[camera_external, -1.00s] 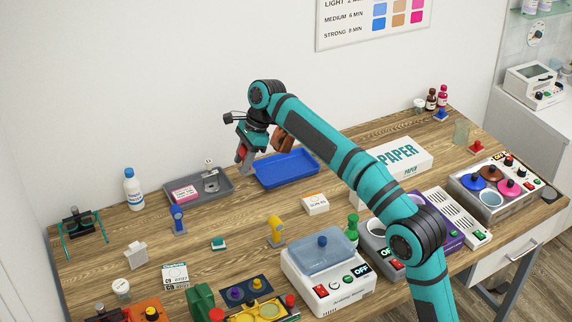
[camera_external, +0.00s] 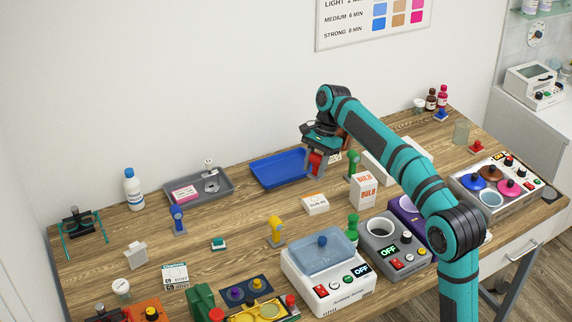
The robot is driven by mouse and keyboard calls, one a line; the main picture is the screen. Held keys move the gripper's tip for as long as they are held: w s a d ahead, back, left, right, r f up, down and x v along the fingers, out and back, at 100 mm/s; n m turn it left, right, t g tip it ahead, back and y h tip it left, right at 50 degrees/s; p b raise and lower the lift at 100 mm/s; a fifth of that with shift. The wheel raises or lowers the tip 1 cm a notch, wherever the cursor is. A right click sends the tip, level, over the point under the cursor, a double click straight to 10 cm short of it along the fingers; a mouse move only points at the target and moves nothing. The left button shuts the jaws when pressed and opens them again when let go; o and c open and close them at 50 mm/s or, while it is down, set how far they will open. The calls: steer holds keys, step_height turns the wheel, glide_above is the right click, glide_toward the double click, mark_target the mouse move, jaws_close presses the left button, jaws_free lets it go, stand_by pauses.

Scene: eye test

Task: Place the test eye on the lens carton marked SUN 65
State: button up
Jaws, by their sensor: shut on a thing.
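My gripper (camera_external: 315,152) is above the table, at the right end of the blue tray, pointing down. It is shut on a small red thing (camera_external: 316,164), which seems to be the test eye; the fingers partly hide it. A small white lens carton with an orange label (camera_external: 315,204) lies flat on the table below and in front of my gripper, apart from it; its print is too small to read surely.
The blue tray (camera_external: 262,178) and grey tray (camera_external: 222,192) stand at the back. Blue (camera_external: 178,218), yellow (camera_external: 276,231) and green (camera_external: 353,165) upright stands are around. A BULB box (camera_external: 363,191) and a machine with blue lid (camera_external: 328,284) stand near the orange-labelled carton.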

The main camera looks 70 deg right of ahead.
steer(key=shift+f, duration=4.65)
steer(key=shift+f, duration=0.15)
steer(key=o, duration=1.1)
steer(key=shift+c, duration=0.2)
steer(key=v, duration=1.2)
